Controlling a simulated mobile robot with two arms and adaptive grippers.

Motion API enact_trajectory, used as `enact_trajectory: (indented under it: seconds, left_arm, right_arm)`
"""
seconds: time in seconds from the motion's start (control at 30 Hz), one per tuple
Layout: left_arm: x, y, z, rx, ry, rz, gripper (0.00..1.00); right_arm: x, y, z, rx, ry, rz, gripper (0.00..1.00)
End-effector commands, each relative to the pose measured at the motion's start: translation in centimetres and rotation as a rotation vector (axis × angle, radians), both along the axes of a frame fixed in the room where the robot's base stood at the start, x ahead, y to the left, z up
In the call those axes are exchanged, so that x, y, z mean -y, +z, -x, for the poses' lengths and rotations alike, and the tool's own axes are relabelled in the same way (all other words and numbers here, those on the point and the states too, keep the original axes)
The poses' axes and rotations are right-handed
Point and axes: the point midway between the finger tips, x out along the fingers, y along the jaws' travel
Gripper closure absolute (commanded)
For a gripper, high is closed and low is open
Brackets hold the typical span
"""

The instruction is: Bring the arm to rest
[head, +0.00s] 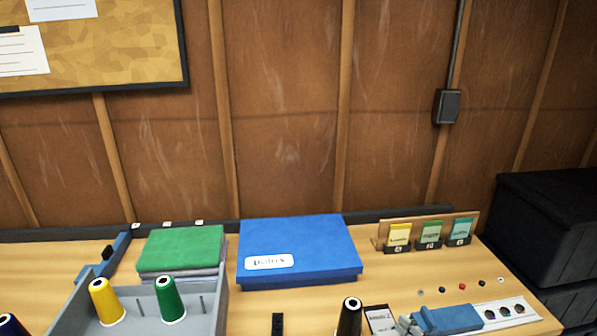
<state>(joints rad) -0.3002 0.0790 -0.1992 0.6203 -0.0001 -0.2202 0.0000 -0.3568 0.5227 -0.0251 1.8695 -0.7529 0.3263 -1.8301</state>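Neither of my grippers can be made out in the head view, and no arm of mine shows clearly. The wooden table (258,300) fills the lower part of the view. On it lie a blue box (298,245) with a white label and a folded green cloth (180,246) on top of grey cloth. A grey tray (214,305) at the lower left holds a yellow thread cone (106,302) and a green thread cone (170,298).
A dark cone (349,318), a small black object (277,324) and a blue item (452,318) lie along the front. A wooden card rack (384,235) stands at the back right. Black bins (550,225) stand at the right. Bare tabletop lies before the blue box.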

Motion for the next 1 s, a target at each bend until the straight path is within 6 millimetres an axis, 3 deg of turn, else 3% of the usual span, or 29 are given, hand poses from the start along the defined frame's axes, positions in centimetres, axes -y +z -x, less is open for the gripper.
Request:
enact_trajectory:
  seconds: [0.17,0.37,0.53,0.7,1.0]
  left_arm:
    - [0.0,0.0,0.0,0.0,0.0,0.0,0.6]
    - [-0.1,0.0,0.0,0.0,0.0,-0.001,0.6]
    - [-0.1,0.0,0.0,0.0,-0.001,-0.001,0.6]
    - [-0.1,0.0,0.0,0.0,-0.001,-0.001,0.6]
    - [-0.1,0.0,0.0,0.0,-0.001,-0.001,0.6]
  right_arm:
    - [2.1,0.2,-0.5,-0.203,-0.256,-0.439,0.43]
    - [4.5,-2.3,1.4,-0.457,-0.59,-1.05,0.43]
    - [4.5,-5.8,5.6,-0.648,-0.895,-1.553,0.43]
    - [2.5,-8.8,11.2,-0.79,-1.221,-1.976,0.43]
    - [-1.7,-10.4,19.3,-0.88,-1.69,-2.357,0.43]
